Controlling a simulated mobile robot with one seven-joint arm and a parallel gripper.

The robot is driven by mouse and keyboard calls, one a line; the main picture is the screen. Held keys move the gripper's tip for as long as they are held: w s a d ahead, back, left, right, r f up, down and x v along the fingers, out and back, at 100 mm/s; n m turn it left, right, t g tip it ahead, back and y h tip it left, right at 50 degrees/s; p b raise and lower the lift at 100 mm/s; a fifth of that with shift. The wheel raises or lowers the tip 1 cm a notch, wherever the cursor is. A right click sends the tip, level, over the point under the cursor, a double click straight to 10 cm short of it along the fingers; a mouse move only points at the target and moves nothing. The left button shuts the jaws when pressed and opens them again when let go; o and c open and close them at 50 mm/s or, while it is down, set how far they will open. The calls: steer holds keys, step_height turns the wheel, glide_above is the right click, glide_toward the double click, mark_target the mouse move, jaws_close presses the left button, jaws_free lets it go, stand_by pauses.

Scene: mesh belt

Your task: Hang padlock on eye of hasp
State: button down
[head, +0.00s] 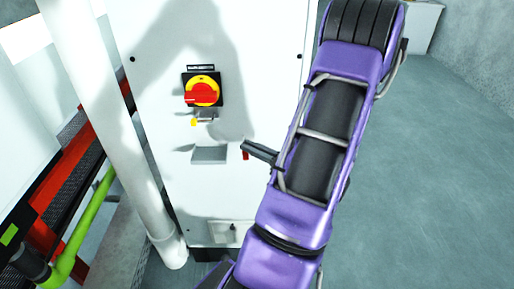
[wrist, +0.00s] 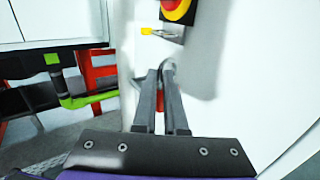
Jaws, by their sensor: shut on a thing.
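The padlock is red with a grey shackle. In the wrist view its red body (wrist: 160,101) shows between the fingers, and its shackle (wrist: 167,66) stands out past the fingertips. In the head view only a little of the red padlock (head: 245,155) shows below the fingertips. My gripper (head: 247,147) is shut on it, in front of the white cabinet; it also shows in the wrist view (wrist: 161,76). The hasp (head: 208,120), a small metal piece with a yellow part, sits under the red and yellow switch. The hasp (wrist: 166,35) is above and apart from the shackle. Its eye is too small to make out.
The red rotary switch (head: 202,92) is on the cabinet door (head: 155,70). A grey ledge (head: 209,155) sits below the hasp. A white pipe (head: 105,110) and a green pipe (head: 85,225) run at left. Open floor (head: 430,170) lies at right.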

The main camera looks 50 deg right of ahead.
steer(key=w+a+r, duration=0.4)
steer(key=w+a, duration=0.3)
steer(key=w, duration=0.1)
steer(key=shift+w+a+r, duration=0.15)
steer(key=shift+w+a, duration=0.05)
steer(key=shift+w, duration=0.1)
stand_by(1.4)
steer(key=shift+d, duration=0.15)
stand_by(0.5)
steer(key=shift+w+d, duration=0.6)
steer(key=shift+d, duration=0.05)
steer(key=shift+w+d, duration=1)
steer(key=shift+d, duration=0.15)
